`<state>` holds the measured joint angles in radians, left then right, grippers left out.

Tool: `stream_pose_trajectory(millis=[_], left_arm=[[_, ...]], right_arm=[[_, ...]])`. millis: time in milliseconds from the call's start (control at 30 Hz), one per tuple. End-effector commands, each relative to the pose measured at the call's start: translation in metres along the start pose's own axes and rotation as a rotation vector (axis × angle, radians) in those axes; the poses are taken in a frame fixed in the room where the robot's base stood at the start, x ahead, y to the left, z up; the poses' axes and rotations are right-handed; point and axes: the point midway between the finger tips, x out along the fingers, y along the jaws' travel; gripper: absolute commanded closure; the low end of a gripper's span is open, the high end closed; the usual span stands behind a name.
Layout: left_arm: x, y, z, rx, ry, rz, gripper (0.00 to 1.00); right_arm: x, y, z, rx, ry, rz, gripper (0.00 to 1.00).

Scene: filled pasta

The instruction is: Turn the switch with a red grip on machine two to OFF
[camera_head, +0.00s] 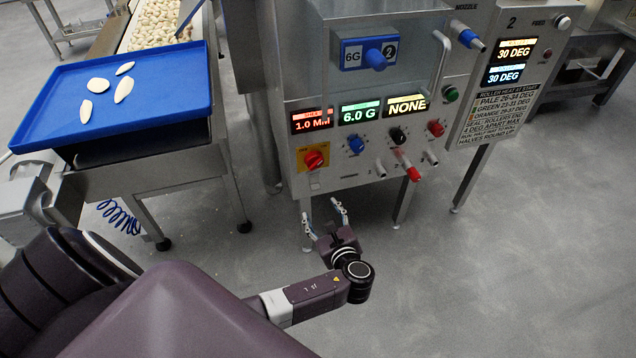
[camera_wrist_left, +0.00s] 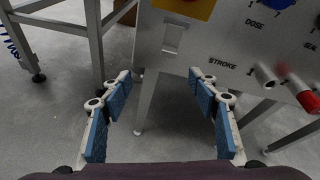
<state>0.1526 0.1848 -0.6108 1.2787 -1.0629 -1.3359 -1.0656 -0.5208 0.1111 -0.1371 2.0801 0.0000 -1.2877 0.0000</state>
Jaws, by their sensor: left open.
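I cannot read an OFF mark or either control's setting. My left gripper (camera_head: 323,217) is open and empty, below and in front of the panel, touching neither control; its spread fingers (camera_wrist_left: 160,80) frame floor and a machine leg.
A blue knob (camera_head: 356,145), black knob (camera_head: 398,135), red button (camera_head: 436,128) and metal levers crowd the panel. A blue tray (camera_head: 150,115) with pasta pieces stands left. A panel marked 2 (camera_head: 490,100) stands right. The floor in front is clear.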

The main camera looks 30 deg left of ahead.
Motion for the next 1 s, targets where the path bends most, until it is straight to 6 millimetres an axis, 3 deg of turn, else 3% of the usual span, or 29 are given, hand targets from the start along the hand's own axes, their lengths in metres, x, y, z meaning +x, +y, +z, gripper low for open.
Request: stream_pose_trajectory(millis=[133, 300, 433, 700, 1000], left_arm=[[-0.008, -0.032, 0.049, 0.064, -0.198, -0.029, 0.45], [-0.019, -0.044, 0.081, 0.091, -0.303, -0.025, 0.45], [-0.01, -0.046, 0.09, 0.096, -0.319, -0.023, 0.45], [0.031, -0.047, 0.102, 0.096, -0.316, -0.022, 0.45], [0.052, -0.048, 0.109, 0.095, -0.311, -0.024, 0.45]], right_arm=[[-0.023, 0.001, -0.004, 0.003, 0.024, 0.004, 0.6], [-0.044, 0.003, -0.005, 0.004, 0.033, 0.006, 0.6], [-0.054, 0.003, -0.006, 0.004, 0.038, 0.007, 0.6], [-0.073, 0.003, -0.004, 0.006, 0.049, 0.009, 0.6], [-0.068, 0.003, -0.003, 0.006, 0.047, 0.009, 0.6]])
